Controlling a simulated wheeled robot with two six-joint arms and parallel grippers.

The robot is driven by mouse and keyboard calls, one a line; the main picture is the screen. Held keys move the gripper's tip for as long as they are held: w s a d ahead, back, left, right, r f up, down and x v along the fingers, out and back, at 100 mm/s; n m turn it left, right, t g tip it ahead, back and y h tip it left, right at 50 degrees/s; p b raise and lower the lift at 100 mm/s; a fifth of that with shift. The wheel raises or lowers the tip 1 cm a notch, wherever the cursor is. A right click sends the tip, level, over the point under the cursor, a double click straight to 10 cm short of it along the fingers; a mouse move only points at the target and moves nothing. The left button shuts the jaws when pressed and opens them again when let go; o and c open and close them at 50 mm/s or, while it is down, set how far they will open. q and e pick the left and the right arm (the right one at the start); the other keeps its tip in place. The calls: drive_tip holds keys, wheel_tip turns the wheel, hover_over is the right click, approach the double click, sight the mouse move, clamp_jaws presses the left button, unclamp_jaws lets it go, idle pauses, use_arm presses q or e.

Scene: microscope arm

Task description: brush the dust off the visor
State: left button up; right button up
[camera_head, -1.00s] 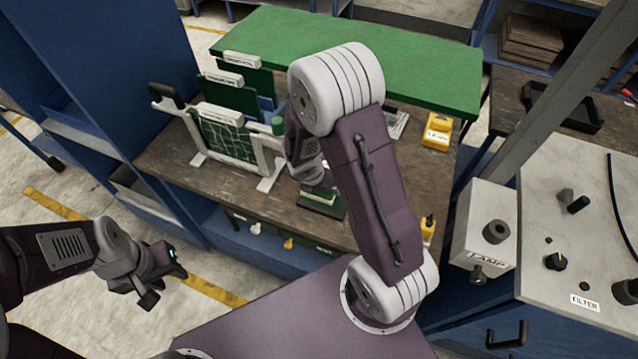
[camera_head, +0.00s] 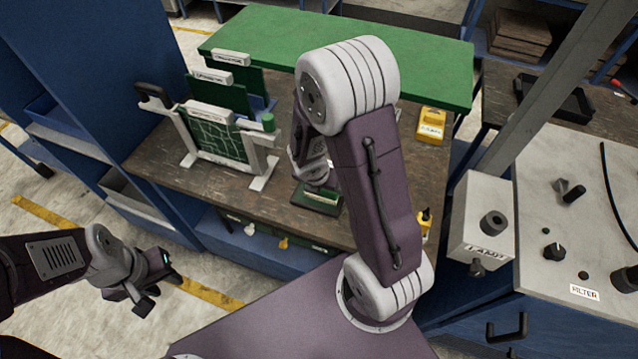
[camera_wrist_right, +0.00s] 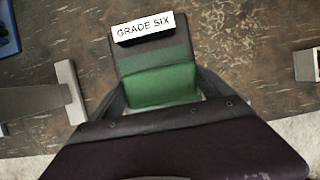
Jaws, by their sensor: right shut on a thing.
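My right gripper (camera_wrist_right: 163,92) is shut on a green block-like thing (camera_wrist_right: 160,84) in the right wrist view. Whether this is a brush I cannot tell. A dark plate with a white "GRADE SIX" label (camera_wrist_right: 142,28) lies just beyond it. In the head view my right arm mostly hides that gripper, above a dark green base with a pale strip (camera_head: 318,198) on the bench. My left gripper (camera_head: 160,287) is open and empty over the floor at the left. I cannot pick out a visor or dust for sure.
A white frame holding a green circuit board (camera_head: 215,140) stands on the brown bench (camera_head: 150,155), with labelled panels behind it. A yellow block (camera_head: 432,124) is at the bench's right. A lamp box (camera_head: 485,220) and grey filter panel (camera_head: 570,200) stand at the right.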

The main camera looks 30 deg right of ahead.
drive_tip(key=shift+s+d+f, duration=0.15)
drive_tip(key=shift+s+d, duration=0.1)
drive_tip(key=shift+s, duration=0.05)
drive_tip(key=shift+s+d, duration=0.1)
drive_tip(key=shift+s, duration=0.1)
drive_tip(key=shift+w, duration=0.1)
drive_tip(key=shift+w+a, duration=0.65)
drive_tip(key=shift+a, duration=0.1)
drive_tip(key=shift+p, duration=0.3)
